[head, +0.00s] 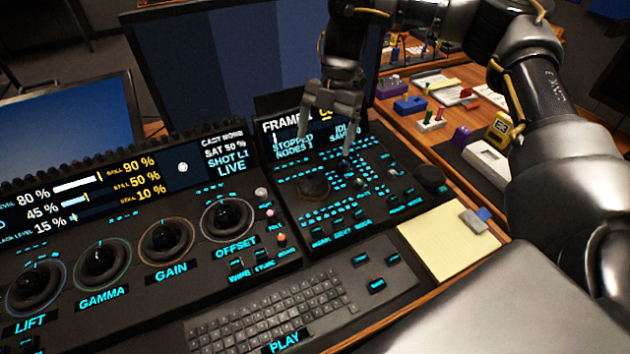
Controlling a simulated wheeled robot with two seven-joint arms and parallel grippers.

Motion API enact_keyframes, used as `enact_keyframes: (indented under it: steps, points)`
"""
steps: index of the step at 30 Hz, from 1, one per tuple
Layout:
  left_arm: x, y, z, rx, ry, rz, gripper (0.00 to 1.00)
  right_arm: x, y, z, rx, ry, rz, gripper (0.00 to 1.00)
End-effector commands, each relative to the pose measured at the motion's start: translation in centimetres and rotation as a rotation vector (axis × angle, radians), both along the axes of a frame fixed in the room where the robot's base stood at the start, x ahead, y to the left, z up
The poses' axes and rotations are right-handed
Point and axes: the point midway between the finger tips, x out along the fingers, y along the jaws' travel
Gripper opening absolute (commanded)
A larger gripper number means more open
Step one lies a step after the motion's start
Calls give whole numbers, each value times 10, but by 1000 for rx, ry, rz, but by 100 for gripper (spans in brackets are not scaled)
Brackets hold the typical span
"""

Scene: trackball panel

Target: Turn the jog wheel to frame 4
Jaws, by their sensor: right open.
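A dark round wheel (313,187), which looks like the jog wheel, sits on the right-hand control panel among small cyan-lit keys. A small display (290,140) stands behind it and reads FRAME and STOPPED; the frame number is partly hidden by my gripper. My right gripper (326,143) points down with its two fingers apart and nothing between them. In the picture it is above and slightly right of the wheel, in front of the display, and apart from the wheel. My left gripper is not in view.
A larger dark knob (431,180) stands at the panel's right edge. Trackballs, one marked OFFSET (227,216), line the left panel. A keyboard (272,312) lies in front. A yellow notepad (447,240) is at right. A big monitor (225,65) rises behind.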

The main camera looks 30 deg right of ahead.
Motion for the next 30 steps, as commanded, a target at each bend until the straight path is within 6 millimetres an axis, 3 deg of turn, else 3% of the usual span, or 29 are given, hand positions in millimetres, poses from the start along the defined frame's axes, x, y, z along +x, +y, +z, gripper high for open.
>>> enact_keyframes:
  steps: [18,30]
  points:
    - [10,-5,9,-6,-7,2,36,-20,30,-88,0,2,0,88]
    - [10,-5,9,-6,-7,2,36,-21,34,-97,1,0,-2,88]
